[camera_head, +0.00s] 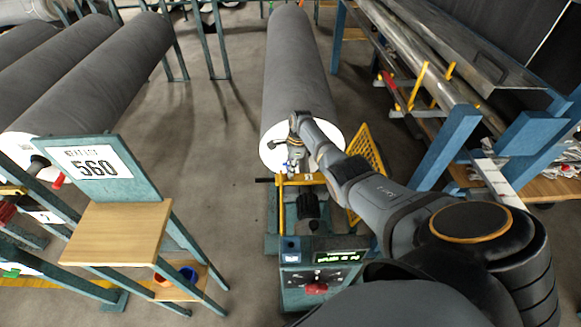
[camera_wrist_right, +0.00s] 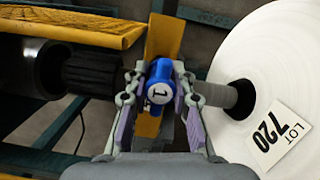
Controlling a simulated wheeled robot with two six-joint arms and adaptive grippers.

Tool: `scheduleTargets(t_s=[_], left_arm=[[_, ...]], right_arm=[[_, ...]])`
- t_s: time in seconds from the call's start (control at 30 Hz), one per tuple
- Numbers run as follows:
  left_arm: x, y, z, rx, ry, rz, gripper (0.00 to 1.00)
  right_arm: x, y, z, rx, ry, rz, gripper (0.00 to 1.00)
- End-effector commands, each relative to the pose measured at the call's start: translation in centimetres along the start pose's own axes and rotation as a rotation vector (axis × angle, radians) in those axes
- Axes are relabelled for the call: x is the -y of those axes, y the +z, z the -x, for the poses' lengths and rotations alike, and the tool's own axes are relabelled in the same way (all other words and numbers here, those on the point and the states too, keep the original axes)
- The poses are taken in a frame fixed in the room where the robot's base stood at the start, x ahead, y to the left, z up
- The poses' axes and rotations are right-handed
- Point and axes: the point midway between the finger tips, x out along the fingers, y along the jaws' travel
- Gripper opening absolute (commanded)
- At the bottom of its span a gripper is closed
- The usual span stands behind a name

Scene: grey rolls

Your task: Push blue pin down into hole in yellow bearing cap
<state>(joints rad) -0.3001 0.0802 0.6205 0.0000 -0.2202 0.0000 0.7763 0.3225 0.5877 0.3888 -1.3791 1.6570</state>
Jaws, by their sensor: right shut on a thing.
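The blue pin (camera_wrist_right: 159,70) has a round white face marked 1 and sits between the fingers of my right gripper (camera_wrist_right: 158,82), which is shut on it. The yellow bearing cap (camera_wrist_right: 164,36) is right behind and beneath the pin, around the shaft line. The hole is hidden by the pin and fingers, so I cannot tell how deep the pin sits. In the head view my right gripper (camera_head: 292,164) is at the near end of the middle grey roll, over the yellow stand. My left gripper is not in view.
The grey roll (camera_head: 300,65) has a white end with a LOT 720 label (camera_wrist_right: 277,134) close beside the gripper. A control box (camera_head: 322,275) stands nearer. A wooden shelf with a 560 sign (camera_head: 97,165) is at left. A rack with pipes (camera_head: 430,75) is at right.

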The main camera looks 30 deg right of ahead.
Motion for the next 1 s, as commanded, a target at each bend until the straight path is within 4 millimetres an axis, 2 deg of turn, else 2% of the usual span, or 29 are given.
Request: scheduleTargets(t_s=[1.0], left_arm=[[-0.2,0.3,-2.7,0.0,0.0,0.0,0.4]], right_arm=[[0.0,-0.5,-3.1,0.0,0.0,0.0,0.0]])
